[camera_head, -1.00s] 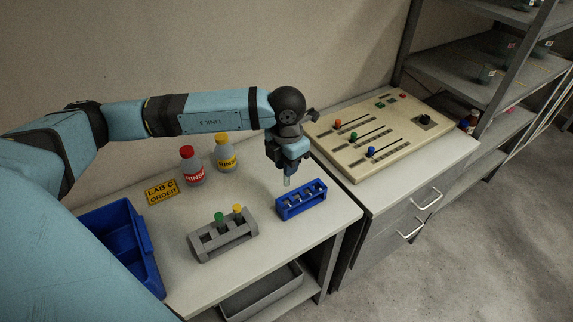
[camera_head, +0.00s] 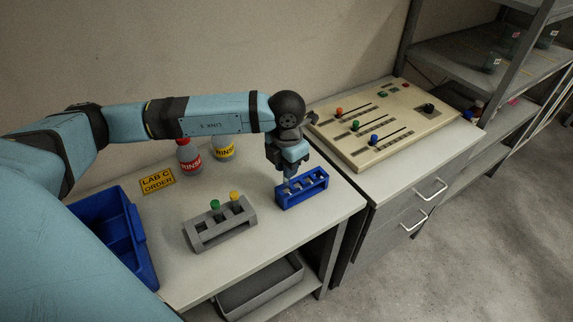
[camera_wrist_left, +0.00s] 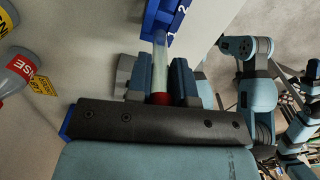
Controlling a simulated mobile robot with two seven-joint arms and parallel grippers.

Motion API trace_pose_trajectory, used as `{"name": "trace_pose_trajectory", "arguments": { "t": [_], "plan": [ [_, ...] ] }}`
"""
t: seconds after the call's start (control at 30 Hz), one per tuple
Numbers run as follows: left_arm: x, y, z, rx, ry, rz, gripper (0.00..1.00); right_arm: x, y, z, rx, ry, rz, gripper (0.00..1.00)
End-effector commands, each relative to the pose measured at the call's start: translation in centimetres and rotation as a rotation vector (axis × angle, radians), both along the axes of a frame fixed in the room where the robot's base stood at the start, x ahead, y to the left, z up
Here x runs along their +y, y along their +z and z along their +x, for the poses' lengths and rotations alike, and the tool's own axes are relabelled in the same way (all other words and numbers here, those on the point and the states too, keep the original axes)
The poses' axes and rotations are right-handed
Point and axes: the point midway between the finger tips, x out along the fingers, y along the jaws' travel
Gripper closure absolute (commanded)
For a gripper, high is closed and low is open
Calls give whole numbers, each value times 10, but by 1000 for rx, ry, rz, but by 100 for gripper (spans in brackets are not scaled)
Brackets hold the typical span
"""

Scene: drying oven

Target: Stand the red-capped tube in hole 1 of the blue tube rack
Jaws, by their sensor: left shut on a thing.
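My left gripper (camera_head: 287,172) is shut on the red-capped tube, just above the left end of the blue tube rack (camera_head: 303,192). In the left wrist view the clear tube (camera_wrist_left: 160,62) lies between the two fingers (camera_wrist_left: 160,82), with its red cap (camera_wrist_left: 160,98) near the gripper body. The tube's far end meets the rack (camera_wrist_left: 158,20) near the printed digits 1 and 2. I cannot tell whether the tip is inside hole 1. In the head view the gripper hides the cap and most of the tube. My right gripper is not visible.
A grey rack (camera_head: 222,234) with green-capped and yellow-capped tubes stands left of the blue rack. A blue bin (camera_head: 142,249), a sign (camera_head: 157,181) and two rinse bottles (camera_head: 189,158) (camera_head: 223,149) stand further left and behind. A control panel (camera_head: 383,124) is at right.

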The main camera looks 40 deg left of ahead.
Motion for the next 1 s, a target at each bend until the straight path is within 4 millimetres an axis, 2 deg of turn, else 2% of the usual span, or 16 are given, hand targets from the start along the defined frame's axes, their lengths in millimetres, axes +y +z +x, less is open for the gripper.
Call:
{"name": "trace_pose_trajectory", "arguments": {
  "t": [1.0],
  "plan": [
    [0,0,0,0,-12,1,100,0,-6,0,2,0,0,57]
  ]
}}
